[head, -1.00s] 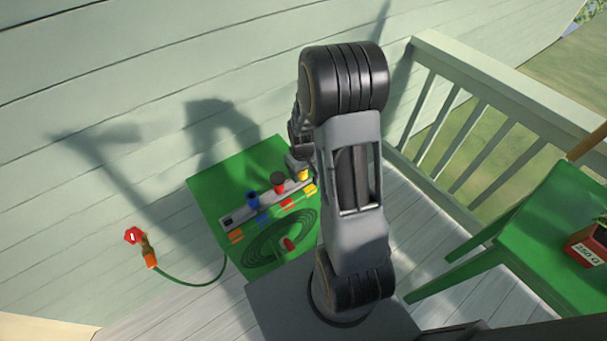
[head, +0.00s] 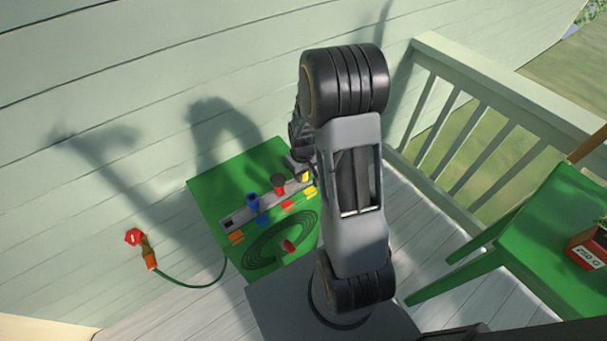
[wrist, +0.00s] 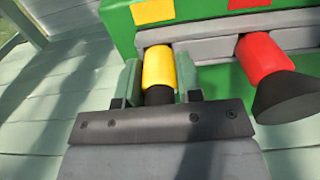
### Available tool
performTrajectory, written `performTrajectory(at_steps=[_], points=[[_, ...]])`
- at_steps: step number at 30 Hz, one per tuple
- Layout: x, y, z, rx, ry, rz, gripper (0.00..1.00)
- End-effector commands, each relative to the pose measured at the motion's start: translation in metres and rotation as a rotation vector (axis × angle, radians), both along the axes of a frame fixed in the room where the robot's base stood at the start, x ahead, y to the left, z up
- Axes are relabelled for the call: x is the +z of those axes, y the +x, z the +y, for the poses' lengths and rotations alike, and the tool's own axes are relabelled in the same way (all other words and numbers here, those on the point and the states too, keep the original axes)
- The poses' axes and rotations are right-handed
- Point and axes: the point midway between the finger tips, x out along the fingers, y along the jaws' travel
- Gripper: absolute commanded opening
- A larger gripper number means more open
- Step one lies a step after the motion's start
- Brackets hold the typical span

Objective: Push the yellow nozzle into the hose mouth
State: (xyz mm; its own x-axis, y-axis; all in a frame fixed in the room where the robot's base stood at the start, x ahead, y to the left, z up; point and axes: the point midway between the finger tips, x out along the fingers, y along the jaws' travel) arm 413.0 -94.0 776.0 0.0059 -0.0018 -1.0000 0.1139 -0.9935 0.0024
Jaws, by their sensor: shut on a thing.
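The yellow nozzle (wrist: 158,68) sits upright at the grey rack, between my gripper's two greenish fingers (wrist: 160,85) in the wrist view. My gripper is shut on it, and the nozzle's dark end points toward my wrist. In the head view the yellow nozzle (head: 305,177) is partly covered by my gripper (head: 300,165). The green hose (head: 268,244) lies coiled on the green table, with a red end piece (head: 289,246) at the coil's middle. I cannot tell whether its opening shows.
The rack (head: 240,214) also holds a red nozzle (head: 279,188) just beside the yellow one and a blue nozzle (head: 253,203). Coloured tags line the rack's front. The hose runs to a wall tap (head: 147,247). A railing and a second green table (head: 545,225) stand right.

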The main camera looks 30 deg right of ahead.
Motion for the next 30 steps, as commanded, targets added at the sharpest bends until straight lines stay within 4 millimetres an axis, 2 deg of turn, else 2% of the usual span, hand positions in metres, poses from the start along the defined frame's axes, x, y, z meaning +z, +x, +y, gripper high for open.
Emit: performTrajectory(at_steps=[3, 30], points=[[-0.003, -0.005, 0.001, 0.000, 0.004, 0.018, 0.09], [0.019, -0.001, 0.000, 0.000, 0.002, 0.004, 0.08]])
